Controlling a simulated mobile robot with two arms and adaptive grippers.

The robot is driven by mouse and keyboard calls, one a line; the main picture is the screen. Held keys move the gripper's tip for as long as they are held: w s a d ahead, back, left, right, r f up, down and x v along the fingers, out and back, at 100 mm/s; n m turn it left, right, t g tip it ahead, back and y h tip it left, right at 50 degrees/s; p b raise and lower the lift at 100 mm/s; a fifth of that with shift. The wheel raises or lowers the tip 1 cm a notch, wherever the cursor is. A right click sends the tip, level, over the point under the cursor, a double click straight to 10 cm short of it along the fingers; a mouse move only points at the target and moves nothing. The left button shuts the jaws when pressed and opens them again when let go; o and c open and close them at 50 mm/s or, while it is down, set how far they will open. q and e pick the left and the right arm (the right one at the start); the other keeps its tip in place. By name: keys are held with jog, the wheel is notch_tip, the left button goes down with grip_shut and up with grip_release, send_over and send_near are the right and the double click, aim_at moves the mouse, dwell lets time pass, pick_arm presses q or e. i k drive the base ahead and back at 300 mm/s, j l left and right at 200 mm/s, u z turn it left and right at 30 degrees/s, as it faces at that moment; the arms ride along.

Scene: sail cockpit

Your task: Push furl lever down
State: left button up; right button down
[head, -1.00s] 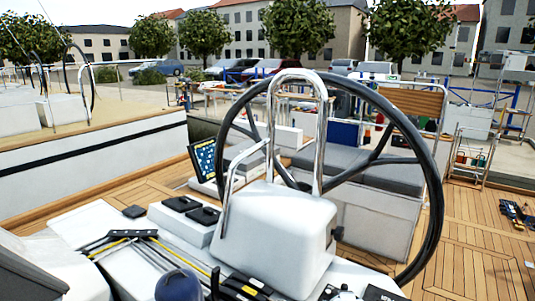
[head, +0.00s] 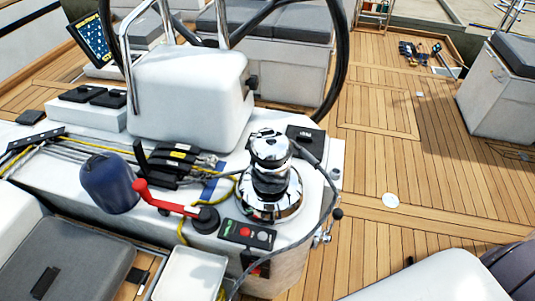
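No part is readably marked as the furl lever. A black rope clutch (head: 178,165) with yellow labels sits on the white console, and a black lever (head: 141,157) stands raised at its left end. A second small lever with a black knob (head: 337,214) sticks up from a metal fitting on the console's right side. I cannot tell which of the two is the furl lever. Neither of my grippers shows in the head view.
A chrome winch (head: 270,180), a red crank handle (head: 165,200), a blue cylinder (head: 109,182) and a button box (head: 246,234) crowd the console (head: 318,165). The steering wheel (head: 340,60) rises behind. Teak deck (head: 400,160) to the right is mostly open.

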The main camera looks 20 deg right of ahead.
aim_at(139, 152)
jog(key=j+z, duration=0.35)
jog(key=z, duration=0.15)
jog(key=j+z, duration=0.45)
jog(key=k+l, duration=0.05)
jog(key=l, duration=0.05)
